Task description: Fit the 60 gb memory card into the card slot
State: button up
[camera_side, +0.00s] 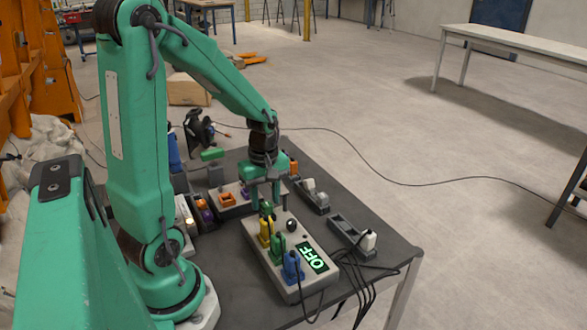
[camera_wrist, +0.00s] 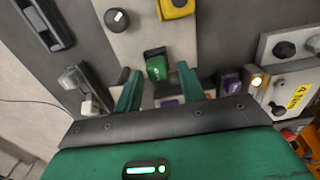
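No label reading 60 gb is legible in either view, so I cannot tell which piece is the memory card or which opening is the card slot. My gripper (camera_side: 265,196) points down over the far end of a grey box (camera_side: 262,252). In the wrist view its two green fingers (camera_wrist: 157,76) stand apart. A small green piece (camera_wrist: 157,66) shows between and just past the fingertips; no grip on it is visible. A purple piece (camera_wrist: 168,102) lies nearer the palm, partly hidden. Another purple piece (camera_wrist: 230,84) sits in a dark holder at right.
The grey box carries yellow (camera_side: 265,232), green (camera_side: 278,249) and blue (camera_side: 292,266) plugs, a black knob (camera_side: 291,225) and a display reading OFF (camera_side: 313,259). A holder with a white plug (camera_side: 369,239) and cables stand at right. A unit with orange pieces (camera_side: 227,199) stands behind.

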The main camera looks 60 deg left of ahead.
aim_at(266, 204)
notch_tip(266, 204, up, 6)
jog(key=shift+w+a+r, duration=0.1)
jog(key=shift+w+r, duration=0.05)
jog(key=shift+r, duration=0.1)
dwell(0.6)
jog(key=s+d+r+m+t, duration=0.2)
jog(key=d+r+m+t, duration=0.1)
jog(key=d+m, duration=0.4)
jog(key=s+d+r+m+t, duration=0.2)
jog(key=d+r+m, duration=0.4)
jog(key=m, duration=0.5)
jog(key=shift+s+d+t, duration=0.35)
jog(key=shift+s+t, duration=0.05)
jog(key=shift+s, duration=0.1)
